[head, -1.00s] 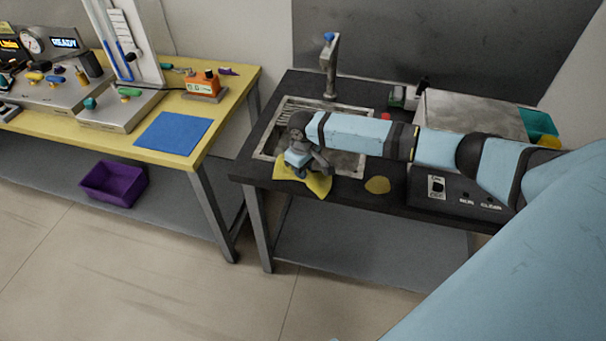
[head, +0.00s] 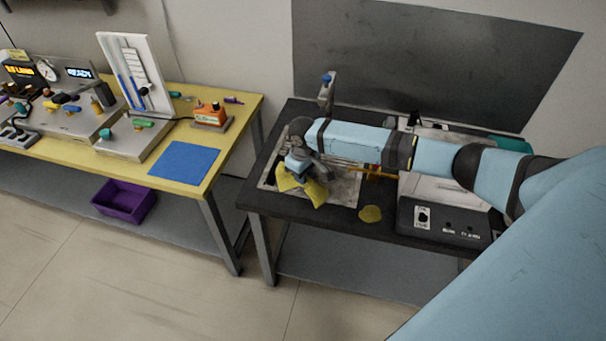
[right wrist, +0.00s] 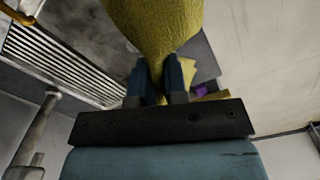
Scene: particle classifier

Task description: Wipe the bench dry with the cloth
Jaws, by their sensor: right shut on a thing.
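My right gripper (head: 300,170) is shut on the yellow cloth (head: 312,191), which hangs from it over the sink (head: 344,187) in the dark counter. In the right wrist view, the fingers (right wrist: 160,82) pinch the cloth (right wrist: 153,28), which bunches between them and spreads beyond. The cloth hides part of the sink. The yellow-topped bench (head: 130,174) stands to the left, apart from the cloth. My left gripper is not in view. No wet patch can be made out.
A tap (head: 327,92) stands behind the sink. A yellow flat piece (head: 370,214) lies on the counter's front, left of a grey machine (head: 442,218). The bench carries a blue mat (head: 185,162) and an orange device (head: 210,115). A purple bin (head: 124,202) is below.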

